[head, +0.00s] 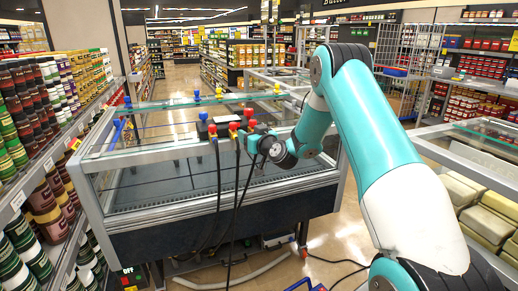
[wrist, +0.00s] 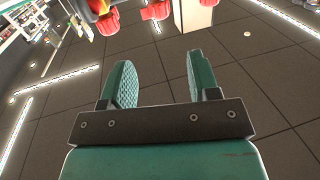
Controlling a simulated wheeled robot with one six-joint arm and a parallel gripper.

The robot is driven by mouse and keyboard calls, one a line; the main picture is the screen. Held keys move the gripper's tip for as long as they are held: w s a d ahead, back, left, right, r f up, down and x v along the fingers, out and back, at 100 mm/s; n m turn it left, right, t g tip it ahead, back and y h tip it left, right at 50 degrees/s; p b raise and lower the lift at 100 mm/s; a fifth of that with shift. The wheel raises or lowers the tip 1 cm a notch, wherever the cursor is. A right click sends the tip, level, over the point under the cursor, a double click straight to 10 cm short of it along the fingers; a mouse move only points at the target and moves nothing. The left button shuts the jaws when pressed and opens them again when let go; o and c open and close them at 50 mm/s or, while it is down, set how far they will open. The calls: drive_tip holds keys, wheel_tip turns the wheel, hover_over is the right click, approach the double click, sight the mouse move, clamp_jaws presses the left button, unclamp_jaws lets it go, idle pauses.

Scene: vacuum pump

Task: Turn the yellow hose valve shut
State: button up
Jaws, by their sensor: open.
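Several small valves with red and yellow parts sit in a cluster near the middle of the glass-topped case (head: 140,217). One red and yellow valve (head: 212,131) is at the left of the cluster, and another red one (head: 233,128) is right of it. I cannot tell which is the yellow hose valve. My gripper (head: 252,140) is just right of the cluster, partly hidden by its own wrist. In the wrist view my gripper (wrist: 163,85) is open, with nothing between its teal fingers. A red and yellow valve (wrist: 106,18) and a red part (wrist: 156,10) show beyond the fingertips, cut by the top edge.
Black hoses (head: 219,190) hang from the cluster down the case front. A blue knob (head: 203,116) is beside it, and yellow and blue fittings (head: 219,93) stand farther back. Stocked shelves (head: 40,150) are close at left. A pale hose (head: 235,281) lies on the floor.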

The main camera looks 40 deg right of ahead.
drive_tip(key=s+b, duration=0.1)
drive_tip(key=s, duration=0.1)
drive_tip(key=s+b, duration=0.1)
drive_tip(key=s, duration=0.2)
drive_tip(key=shift+s+a, duration=0.2)
drive_tip(key=shift+s, duration=0.05)
drive_tip(key=s+a+r+n+g+y, duration=0.2)
drive_tip(key=s+a+n+g+y, duration=0.15)
drive_tip(key=a, duration=0.85)
drive_tip(key=s+a+r+n+g+y, duration=0.25)
drive_tip(key=s+a+g+y, duration=0.2)
drive_tip(key=a, duration=0.75)
drive_tip(key=s+a+n+g+y, duration=0.15)
drive_tip(key=s+a+g, duration=0.25)
drive_tip(key=s+a, duration=0.5)
drive_tip(key=s+d+f+g+h, duration=0.1)
drive_tip(key=s+g+h, duration=0.3)
drive_tip(key=s, duration=1.6)
drive_tip(key=shift+s+d+f+g, duration=0.25)
drive_tip(key=shift+d+g, duration=0.35)
drive_tip(key=shift+g, duration=0.4)
